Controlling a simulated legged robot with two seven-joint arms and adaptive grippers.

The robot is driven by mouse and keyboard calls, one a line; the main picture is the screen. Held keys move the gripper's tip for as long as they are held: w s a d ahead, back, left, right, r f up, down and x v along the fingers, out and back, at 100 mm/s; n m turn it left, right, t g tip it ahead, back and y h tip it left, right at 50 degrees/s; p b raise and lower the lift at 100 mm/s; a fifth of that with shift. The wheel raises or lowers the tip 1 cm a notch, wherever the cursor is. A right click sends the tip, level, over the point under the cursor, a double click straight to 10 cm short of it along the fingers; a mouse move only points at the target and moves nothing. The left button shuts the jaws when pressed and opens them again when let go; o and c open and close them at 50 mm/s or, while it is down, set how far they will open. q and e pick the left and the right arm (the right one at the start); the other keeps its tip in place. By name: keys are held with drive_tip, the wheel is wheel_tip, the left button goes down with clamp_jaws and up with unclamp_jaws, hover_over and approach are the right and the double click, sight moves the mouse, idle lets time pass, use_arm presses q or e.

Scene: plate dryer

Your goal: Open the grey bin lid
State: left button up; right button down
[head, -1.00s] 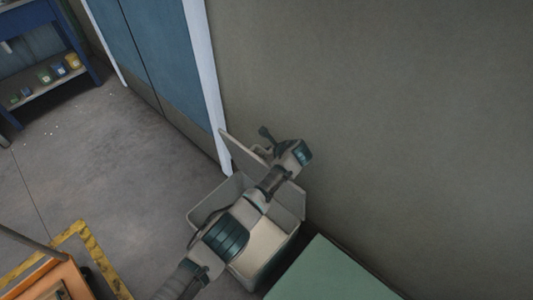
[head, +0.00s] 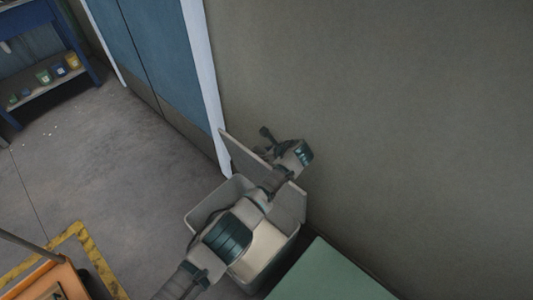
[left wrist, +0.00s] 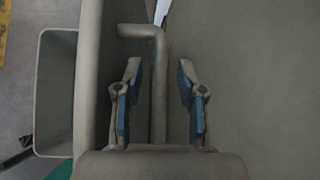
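The grey bin (head: 204,208) stands on the floor by the wall, its top uncovered at the left. Its lid (head: 238,151) is raised and stands steeply on the wall side. My left arm reaches across the bin and hides part of both. My left gripper (head: 263,143) is on the wall side of the lid. In the left wrist view the lid (left wrist: 92,75) is edge-on, with the bin (left wrist: 42,100) to its left. The bent lid handle (left wrist: 157,85) lies between the open fingers of the left gripper (left wrist: 157,97), with gaps on both sides. My right gripper is not in view.
A plain wall (head: 400,130) is close behind the lid. A green surface (head: 330,275) is right of the bin and a blue door (head: 180,70) is beyond it. An orange object (head: 50,280) is at lower left. The floor (head: 100,160) left of the bin is clear.

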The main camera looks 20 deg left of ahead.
use_arm(q)
drive_tip(key=shift+d+r, duration=0.15)
drive_tip(key=shift+r, duration=0.05)
drive_tip(key=v, duration=1.1)
drive_tip(key=shift+d, duration=0.25)
drive_tip(key=shift+s, duration=0.1)
